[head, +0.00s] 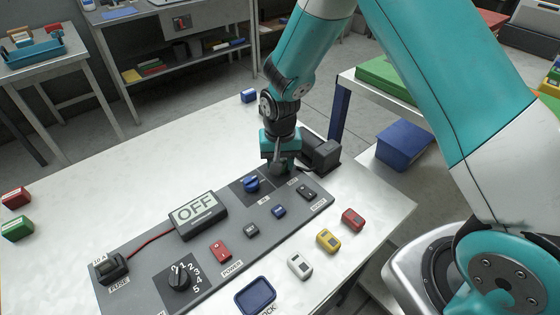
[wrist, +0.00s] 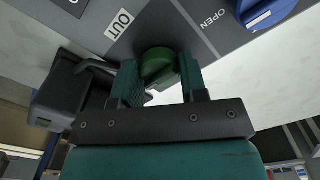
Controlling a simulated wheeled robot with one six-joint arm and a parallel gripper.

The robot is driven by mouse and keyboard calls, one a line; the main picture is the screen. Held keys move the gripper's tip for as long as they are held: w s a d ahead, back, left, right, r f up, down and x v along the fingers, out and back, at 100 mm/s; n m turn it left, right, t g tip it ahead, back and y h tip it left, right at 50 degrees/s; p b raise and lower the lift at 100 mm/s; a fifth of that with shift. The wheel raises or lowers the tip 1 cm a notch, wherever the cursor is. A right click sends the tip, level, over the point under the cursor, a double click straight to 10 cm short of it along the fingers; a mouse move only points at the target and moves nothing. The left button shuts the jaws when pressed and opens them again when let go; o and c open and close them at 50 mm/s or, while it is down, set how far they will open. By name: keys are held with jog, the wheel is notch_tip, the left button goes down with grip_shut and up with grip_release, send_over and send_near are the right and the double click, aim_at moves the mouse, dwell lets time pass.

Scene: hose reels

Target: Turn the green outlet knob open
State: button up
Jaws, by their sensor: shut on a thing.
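The green outlet knob (wrist: 158,66) shows in the wrist view on the grey panel, beside the "OUT" label (wrist: 120,24). My gripper (wrist: 160,84) is shut on the green knob, with one finger on each side of it. In the head view my gripper (head: 281,165) reaches down to the far right end of the panel (head: 215,238) and hides the green knob. A blue knob (head: 251,184) sits to its left on the same panel, with "OPEN" printed near it in the wrist view. The display (head: 198,214) reads "OFF".
A dark block (head: 321,155) with a pipe stands right beside my gripper. The panel also bears a red switch (head: 221,250), a black dial (head: 180,278) and a fuse holder (head: 112,266). Red, yellow and white blocks lie in front. The table behind the panel is mostly clear.

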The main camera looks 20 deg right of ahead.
dwell(0.4)
jog(key=o, duration=0.9)
jog(key=shift+r, duration=0.1)
notch_tip(320, 180, up, 17)
jog(key=shift+r+b, duration=0.15)
jog(key=shift+b, duration=0.3)
jog(key=s+a+r+n+y, duration=0.1)
jog(key=s+r+n, duration=0.1)
jog(key=s, duration=0.6)
jog(key=s+a+r+n+y, duration=0.1)
jog(key=s+a+r+n, duration=0.1)
jog(key=s+n, duration=0.3)
jog(key=s+a+r+n+y, duration=0.1)
jog(key=s+r+n+y, duration=0.1)
jog(key=s, duration=0.9)
jog(key=shift+s+a+r+n, duration=0.3)
jog(key=shift+s+r+n, duration=0.1)
jog(key=shift+r+n, duration=0.25)
